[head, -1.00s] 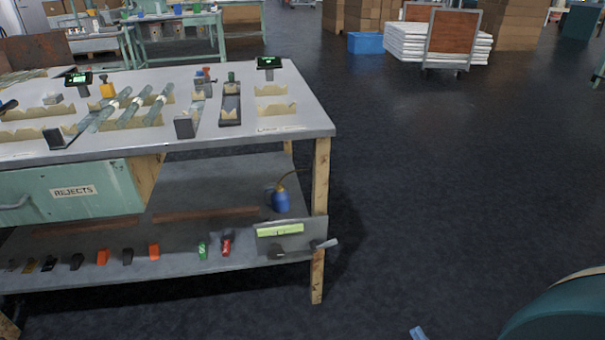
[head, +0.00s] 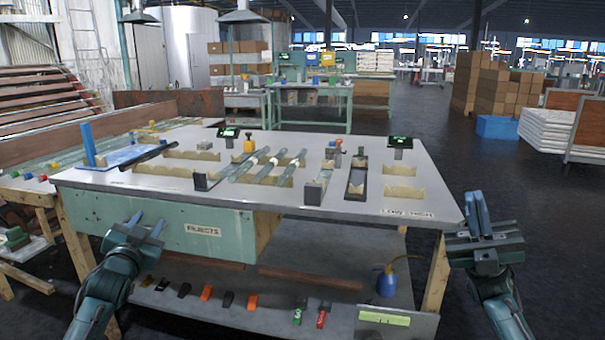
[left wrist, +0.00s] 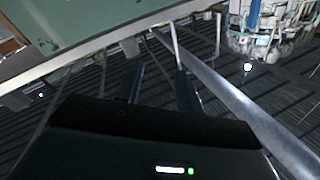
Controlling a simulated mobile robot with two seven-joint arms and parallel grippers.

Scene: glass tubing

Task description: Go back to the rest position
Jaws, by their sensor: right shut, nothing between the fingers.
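My left gripper (head: 146,223) is in front of the table's left part, beside the green drawer front. It also shows in the left wrist view (left wrist: 158,82), where its two dark fingers stand apart with nothing between them. My right gripper (head: 476,208) is at the table's right front corner, with its blue fingers together, pointing up, and empty. Whether it touches the table edge I cannot tell.
The grey-topped table (head: 330,208) bears glass tubes (head: 268,167), cardboard notched rests (head: 405,192) and a black tray (head: 357,181). Its lower shelf holds several small coloured items and a blue bulb (head: 387,283). The floor (head: 560,215) at the right is clear.

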